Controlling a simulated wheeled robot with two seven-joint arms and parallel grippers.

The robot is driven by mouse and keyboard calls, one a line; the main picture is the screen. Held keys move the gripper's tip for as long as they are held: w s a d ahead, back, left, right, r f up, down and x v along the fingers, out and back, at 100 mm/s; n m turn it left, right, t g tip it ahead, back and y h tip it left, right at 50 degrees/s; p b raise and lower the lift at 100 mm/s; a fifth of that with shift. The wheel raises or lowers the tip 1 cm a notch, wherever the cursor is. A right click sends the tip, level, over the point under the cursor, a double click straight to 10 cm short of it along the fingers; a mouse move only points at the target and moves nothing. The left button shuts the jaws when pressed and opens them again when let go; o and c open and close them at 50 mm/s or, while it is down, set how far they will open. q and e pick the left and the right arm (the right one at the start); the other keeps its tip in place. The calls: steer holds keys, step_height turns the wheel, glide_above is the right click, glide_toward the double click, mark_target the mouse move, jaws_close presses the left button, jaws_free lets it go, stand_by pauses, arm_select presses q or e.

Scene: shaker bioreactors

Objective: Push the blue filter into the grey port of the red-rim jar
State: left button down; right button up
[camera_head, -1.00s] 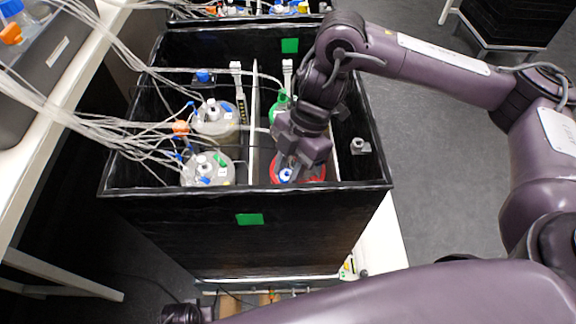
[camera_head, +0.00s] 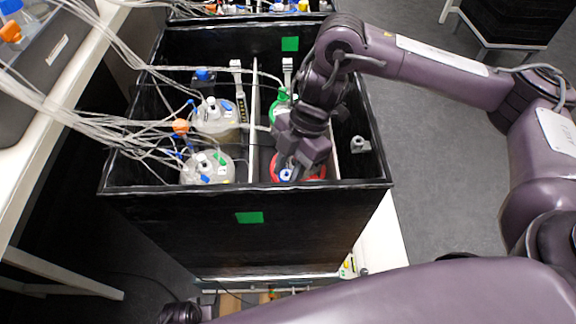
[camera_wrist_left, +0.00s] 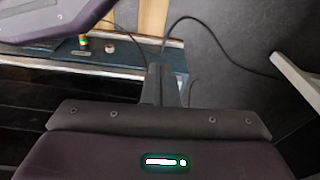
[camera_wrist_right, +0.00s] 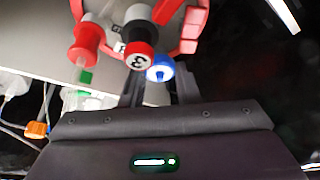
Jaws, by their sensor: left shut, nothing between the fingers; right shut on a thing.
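The red-rim jar (camera_head: 318,178) stands in the front right part of the black box, partly hidden under my right gripper (camera_head: 290,172). In the right wrist view its red rim (camera_wrist_right: 194,28) curves across the top, with red-capped and black fittings on it. My right gripper (camera_wrist_right: 157,88) is shut on the blue filter (camera_wrist_right: 160,67), whose blue and white end sits at the fingertips close to the jar's fittings. I cannot tell the grey port apart, nor whether the filter touches it. My left gripper (camera_wrist_left: 164,84) is shut and empty, low outside the box.
Two clear-lidded jars (camera_head: 207,168) with many tubes stand in the box's left half. A green-rim jar (camera_head: 280,108) is behind the red-rim jar. The black box walls (camera_head: 180,200) surround them. Open floor (camera_head: 425,150) lies to the right.

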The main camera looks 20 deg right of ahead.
steer(key=o, duration=1.1)
steer(key=shift+c, duration=0.2)
steer(key=shift+d+r, duration=0.1)
steer(key=shift+r, duration=0.2)
arm_select(q)
steer(key=s+a+f+p, duration=0.1)
steer(key=s+f+p, duration=0.1)
steer(key=s+f, duration=0.1)
steer(key=shift+s+a+f+p, duration=0.3)
steer(key=shift+s+a+f, duration=0.1)
steer(key=shift+f, duration=0.45)
arm_select(e)
steer(key=v, duration=0.7)
